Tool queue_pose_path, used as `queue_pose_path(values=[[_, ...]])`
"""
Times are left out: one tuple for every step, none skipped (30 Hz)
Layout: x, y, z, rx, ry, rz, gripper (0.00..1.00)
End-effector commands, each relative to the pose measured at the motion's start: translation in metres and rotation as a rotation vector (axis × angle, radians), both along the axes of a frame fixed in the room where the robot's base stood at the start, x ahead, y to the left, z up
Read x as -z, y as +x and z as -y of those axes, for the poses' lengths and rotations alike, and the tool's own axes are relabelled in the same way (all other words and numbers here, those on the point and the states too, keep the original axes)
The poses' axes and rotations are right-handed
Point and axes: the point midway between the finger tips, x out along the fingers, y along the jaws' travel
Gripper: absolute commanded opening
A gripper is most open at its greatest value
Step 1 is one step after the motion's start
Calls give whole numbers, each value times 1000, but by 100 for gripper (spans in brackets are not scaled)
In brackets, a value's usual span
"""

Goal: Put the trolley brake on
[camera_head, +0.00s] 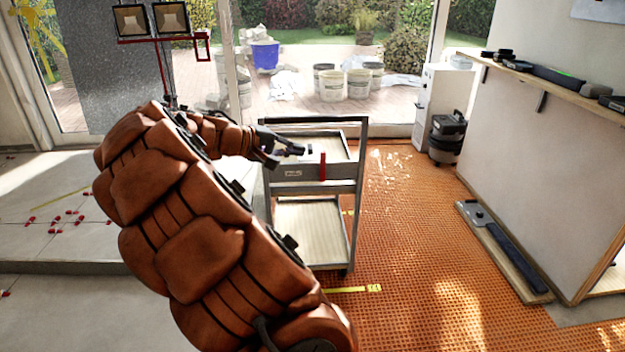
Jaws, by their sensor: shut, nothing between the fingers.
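The grey trolley (357,195) stands in the middle of the camera_head view, with an upper tray, a drawer-like front panel and a lower shelf. A red upright lever (322,165) shows at the front of the upper part, right of a small light label; it looks like the brake lever, though I cannot be sure. My gripper (298,150) is shut and empty, over the trolley's upper front, a little left of the lever and apart from it in the picture. My arm hides the trolley's left side and its lower left. The wheels are mostly hidden.
An orange mat floor (410,240) lies right of the trolley, with a yellow strip (350,289) in front. A raised tiled area (60,215) with red clips is at left. A half wall (540,160) with tools on its ledge stands at right, a long tool (505,250) at its foot.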

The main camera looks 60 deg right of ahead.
Motion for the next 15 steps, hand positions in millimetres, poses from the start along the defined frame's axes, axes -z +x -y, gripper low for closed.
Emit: queue_pose_path(values=[[24,12,16,-7,-38,-23,0],[29,19,24,-13,-63,-32,0],[36,29,34,-25,-94,-44,0],[43,36,42,-34,-115,-56,0],[51,44,49,-43,-136,-67,0],[59,54,58,-58,-164,-76,0],[66,62,65,-69,-184,-83,0],[75,69,72,-79,-201,-93,0],[87,80,80,-97,-224,-105,0],[94,88,86,-110,-242,-109,0],[104,95,91,-123,-257,-113,0],[118,105,98,-141,-275,-122,0],[126,112,103,-153,-290,-127,0],[134,119,107,-166,-302,-127,0],[146,128,112,-184,-316,-131,0]])
